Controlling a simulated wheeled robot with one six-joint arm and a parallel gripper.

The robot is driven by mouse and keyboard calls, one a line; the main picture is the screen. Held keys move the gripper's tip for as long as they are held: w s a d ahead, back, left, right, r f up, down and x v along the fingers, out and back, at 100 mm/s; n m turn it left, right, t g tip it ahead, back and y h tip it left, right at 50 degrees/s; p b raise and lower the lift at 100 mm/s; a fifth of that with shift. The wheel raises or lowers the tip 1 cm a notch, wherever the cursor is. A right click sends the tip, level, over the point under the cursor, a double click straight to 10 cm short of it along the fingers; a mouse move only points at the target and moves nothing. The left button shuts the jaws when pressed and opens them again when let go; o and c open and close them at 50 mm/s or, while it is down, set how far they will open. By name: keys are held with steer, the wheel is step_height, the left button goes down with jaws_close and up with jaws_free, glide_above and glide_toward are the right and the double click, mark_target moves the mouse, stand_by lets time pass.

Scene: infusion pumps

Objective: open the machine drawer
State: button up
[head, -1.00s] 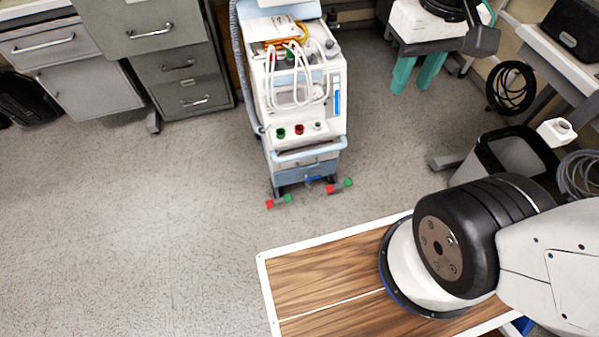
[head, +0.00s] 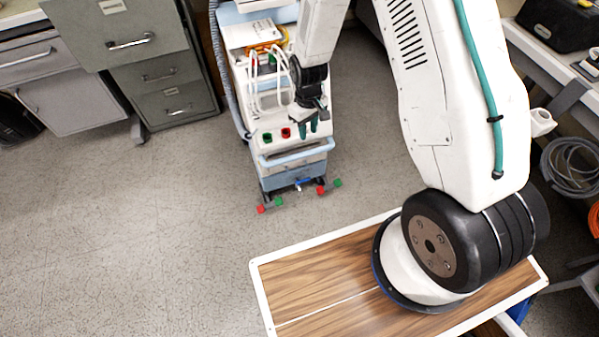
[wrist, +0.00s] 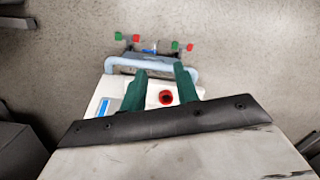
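The white and blue machine (head: 318,137) stands on the floor at upper centre in the head view. Its light-blue handle bar (head: 297,154) crosses the front, and the blue drawer front (head: 293,178) is low beneath it. I cannot tell whether the drawer is fully closed. My gripper (head: 313,125) has green fingers and is in front of the machine's upper front, by the coloured knobs. In the wrist view, the fingers of my gripper (wrist: 159,70) are apart and empty. The red knob (wrist: 166,97) shows between them, with the handle bar (wrist: 152,64) beyond.
Grey filing cabinets (head: 165,80) stand at upper left. The floor (head: 150,220) left of and before the machine is clear. A wood-patterned top (head: 320,280) lies under my arm's base. A bench (head: 550,50) and coiled cable (head: 570,167) are at right.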

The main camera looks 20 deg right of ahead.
step_height(320, 180, down, 34)
steer(key=f+n+t, duration=0.1)
steer(key=n+t, duration=0.4)
steer(key=w+f+n+t, duration=0.3)
steer(key=w+n+t, duration=0.5)
steer(key=t, duration=0.3)
steer(key=shift+w+d+f+t, duration=0.2)
steer(key=shift+w+t, duration=0.1)
steer(key=shift+w, duration=0.15)
jaws_close()
